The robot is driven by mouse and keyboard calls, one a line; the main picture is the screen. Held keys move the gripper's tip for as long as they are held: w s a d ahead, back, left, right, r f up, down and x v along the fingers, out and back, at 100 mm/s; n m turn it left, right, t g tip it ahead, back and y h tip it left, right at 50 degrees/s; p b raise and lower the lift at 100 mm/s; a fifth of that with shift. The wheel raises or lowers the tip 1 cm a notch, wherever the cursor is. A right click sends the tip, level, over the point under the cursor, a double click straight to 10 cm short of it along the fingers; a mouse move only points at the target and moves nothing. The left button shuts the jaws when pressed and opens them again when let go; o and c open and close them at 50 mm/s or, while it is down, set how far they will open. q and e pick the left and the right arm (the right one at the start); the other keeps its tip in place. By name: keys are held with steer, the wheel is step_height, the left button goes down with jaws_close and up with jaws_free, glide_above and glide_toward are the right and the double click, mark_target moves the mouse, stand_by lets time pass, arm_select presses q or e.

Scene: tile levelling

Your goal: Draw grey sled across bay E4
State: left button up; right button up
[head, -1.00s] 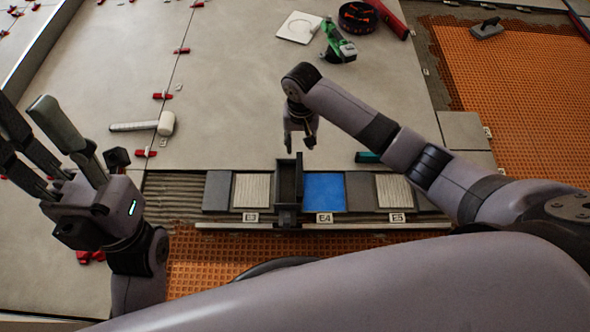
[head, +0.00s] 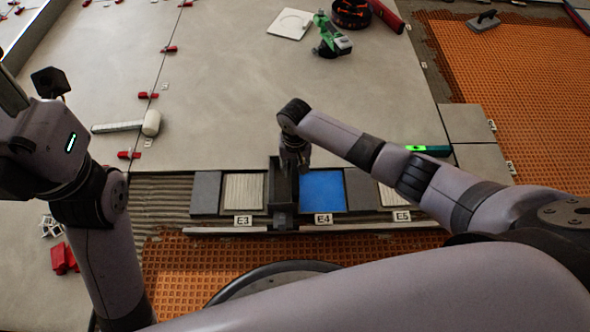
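The dark grey sled (head: 283,196) is a narrow box standing at the left edge of bay E4. Bay E4 shows as a blue rectangle (head: 323,191) right of the sled, above the E4 label (head: 323,218). My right gripper (head: 294,163) points down at the sled's far end, at or just above it. Its fingertips are small and dark, and I cannot tell whether they grip the sled. My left gripper (head: 12,95) is at the left edge, mostly cut off, far from the sled; its opening is not visible.
Bay E3 (head: 244,191) lies left and bay E5 (head: 392,195) right, both with ribbed light surfaces. A rail (head: 370,226) runs along the front, with orange matting before it. A white mallet (head: 150,123), a green tool (head: 331,42) and a green-lit level (head: 428,150) lie on the tiles.

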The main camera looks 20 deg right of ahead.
steer(key=shift+f, duration=0.3)
steer(key=shift+c, duration=0.3)
jaws_close()
stand_by(0.5)
